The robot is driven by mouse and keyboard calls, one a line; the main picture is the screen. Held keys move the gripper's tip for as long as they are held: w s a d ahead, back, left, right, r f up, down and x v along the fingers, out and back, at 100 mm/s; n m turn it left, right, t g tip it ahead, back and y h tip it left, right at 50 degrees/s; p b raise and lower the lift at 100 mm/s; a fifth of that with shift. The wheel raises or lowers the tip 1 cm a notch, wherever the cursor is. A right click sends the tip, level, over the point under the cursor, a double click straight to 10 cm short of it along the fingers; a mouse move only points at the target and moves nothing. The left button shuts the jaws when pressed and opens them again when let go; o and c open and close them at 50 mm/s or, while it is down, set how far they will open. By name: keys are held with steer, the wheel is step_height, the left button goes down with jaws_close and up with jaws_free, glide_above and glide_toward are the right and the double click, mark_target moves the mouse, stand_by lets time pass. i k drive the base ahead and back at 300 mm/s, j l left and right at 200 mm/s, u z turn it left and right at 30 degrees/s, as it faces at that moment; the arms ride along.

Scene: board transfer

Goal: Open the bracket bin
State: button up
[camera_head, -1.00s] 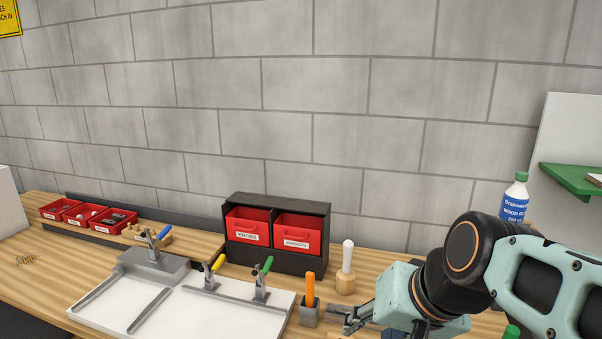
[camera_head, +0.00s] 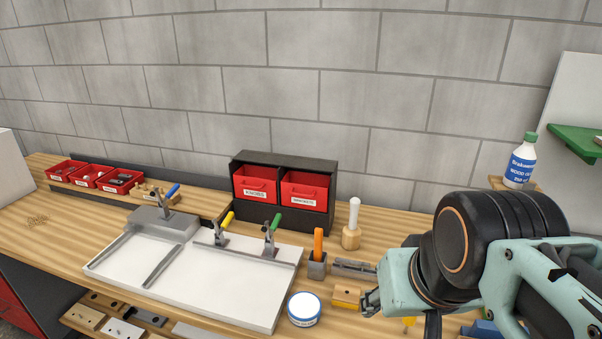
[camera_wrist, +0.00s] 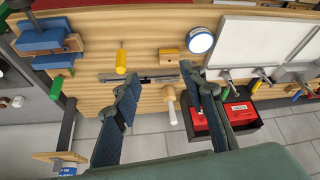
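Two red bins sit side by side in a black cabinet at the back of the bench, both seated in their slots. The right one, the bracket bin (camera_head: 304,190), has a white label, blurred but seeming to read brackets. The left one is the knob bin (camera_head: 255,184). My gripper (camera_head: 370,301) is in front and to the right of the cabinet, well apart from it. In the wrist view my gripper (camera_wrist: 159,75) has its fingers spread with nothing between them. There its right finger partly hides the red bins.
A white-handled tool (camera_head: 353,224) and an orange-handled tool in a grey holder (camera_head: 317,266) stand between my gripper and the cabinet. Toggle clamps on a white board (camera_head: 225,285) stand at front left. A round tin (camera_head: 304,308) and a yellow block (camera_head: 346,297) lie near my gripper.

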mark_target(302, 190)
steer(key=j+u, duration=0.15)
steer(key=u, duration=0.3)
steer(key=i+j+u, duration=0.1)
steer(key=u, duration=0.35)
steer(key=i+j+u, duration=0.1)
steer(key=u, duration=0.35)
steer(key=i+j+u, duration=0.1)
steer(key=u, duration=0.35)
steer(key=i+z, duration=0.1)
steer(key=z, duration=0.2)
steer(key=i+z, duration=0.15)
steer(key=z, duration=0.2)
steer(key=i+j+z, duration=0.3)
steer(key=j, duration=0.2)
steer(key=k+l+u, duration=0.3)
steer(key=l, duration=0.15)
